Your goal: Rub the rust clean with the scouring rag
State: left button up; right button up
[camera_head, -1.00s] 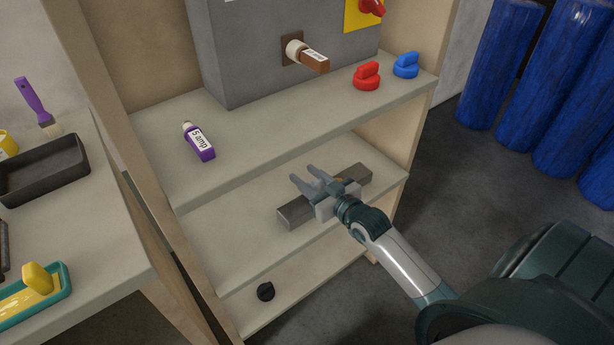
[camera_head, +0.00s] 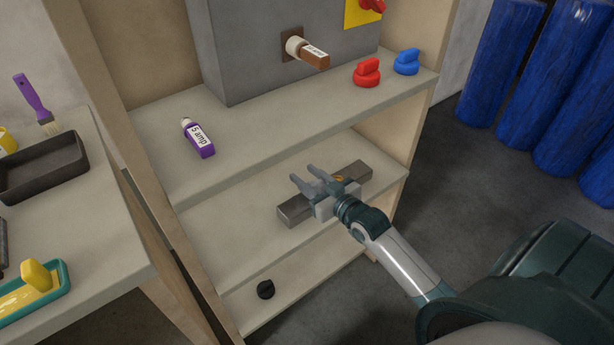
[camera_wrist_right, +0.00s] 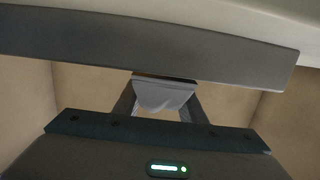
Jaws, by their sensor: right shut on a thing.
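A grey metal bar (camera_head: 296,211) lies on the middle shelf, with a small orange-brown rust patch (camera_head: 340,178) on its top. My right gripper (camera_head: 308,178) is over the bar beside the patch. It is shut on a grey scouring rag, which shows in the right wrist view as a pale folded cloth (camera_wrist_right: 162,97) between the fingers. There the rag's edge meets the lower edge of the bar (camera_wrist_right: 150,45); I cannot tell how firmly it touches. The gripper hides part of the bar. My left gripper is not in view.
The upper shelf holds a purple bottle (camera_head: 199,139), a red knob (camera_head: 367,73), a blue knob (camera_head: 407,62) and a grey box (camera_head: 250,60). A black knob (camera_head: 265,290) lies on the bottom shelf. A side table (camera_head: 95,235) stands left. Blue cylinders (camera_head: 500,65) stand right.

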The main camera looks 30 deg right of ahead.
jog(key=shift+f+p, duration=0.3)
dwell(1.0)
jog(key=shift+d+r, duration=0.1)
jog(key=shift+d, duration=0.5)
jog(key=shift+a+p, duration=0.1)
jog(key=shift+p, duration=0.2)
jog(key=shift+a+r+p, duration=0.1)
jog(key=shift+a+p, duration=0.2)
jog(key=shift+a, duration=0.05)
jog(key=shift+a+p, duration=0.4)
jog(key=shift+a, duration=0.4)
jog(key=shift+d+r, duration=0.1)
jog(key=shift+d, duration=1.15)
jog(key=shift+a, duration=0.15)
